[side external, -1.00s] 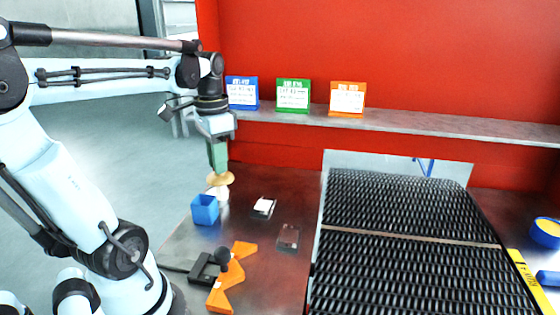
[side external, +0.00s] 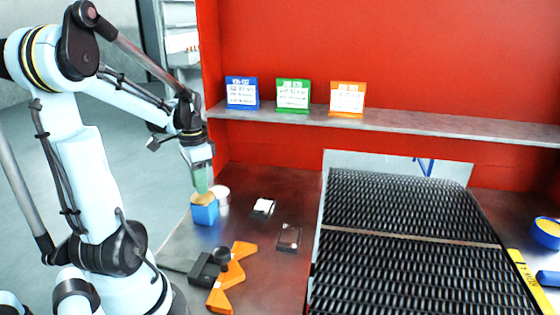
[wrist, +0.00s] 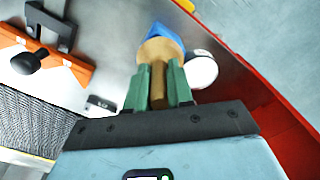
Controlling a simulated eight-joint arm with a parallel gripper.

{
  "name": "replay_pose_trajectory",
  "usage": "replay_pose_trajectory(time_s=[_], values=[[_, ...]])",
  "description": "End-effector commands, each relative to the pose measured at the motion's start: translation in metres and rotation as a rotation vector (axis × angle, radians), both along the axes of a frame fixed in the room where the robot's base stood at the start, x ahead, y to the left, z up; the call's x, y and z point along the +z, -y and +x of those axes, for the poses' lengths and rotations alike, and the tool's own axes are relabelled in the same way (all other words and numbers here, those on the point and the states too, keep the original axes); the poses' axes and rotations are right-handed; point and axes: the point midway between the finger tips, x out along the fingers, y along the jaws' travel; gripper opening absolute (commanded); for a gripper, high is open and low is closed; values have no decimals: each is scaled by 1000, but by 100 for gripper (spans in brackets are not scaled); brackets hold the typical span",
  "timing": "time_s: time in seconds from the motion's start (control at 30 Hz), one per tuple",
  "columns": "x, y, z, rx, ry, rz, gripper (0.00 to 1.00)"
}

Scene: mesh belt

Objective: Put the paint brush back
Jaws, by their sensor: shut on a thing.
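The paint brush (wrist: 158,52) is tan, with a wide rounded end beyond my fingertips. My gripper (side external: 201,186) has green fingers and is shut on the brush's handle; in the wrist view the fingers (wrist: 158,84) stand on both sides of it. In the side view the brush's tan end (side external: 203,198) is at the top of the blue square cup (side external: 205,215). The cup (wrist: 165,36) shows partly behind the brush in the wrist view. I cannot tell whether the brush end is inside the cup or just above it.
A white round container (side external: 222,195) stands close beside the blue cup. An orange bracket (side external: 234,275) and a black holder (side external: 205,268) lie nearer the front. A shelf (side external: 420,122) runs behind.

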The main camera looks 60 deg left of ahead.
Motion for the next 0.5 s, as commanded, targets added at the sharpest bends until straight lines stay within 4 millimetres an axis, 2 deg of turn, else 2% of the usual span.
replay_pose_trajectory(time_s=[0.47,0.5], values=[[-6,0,0,0,0,0,0],[-7,0,0,0,0,0,23]])
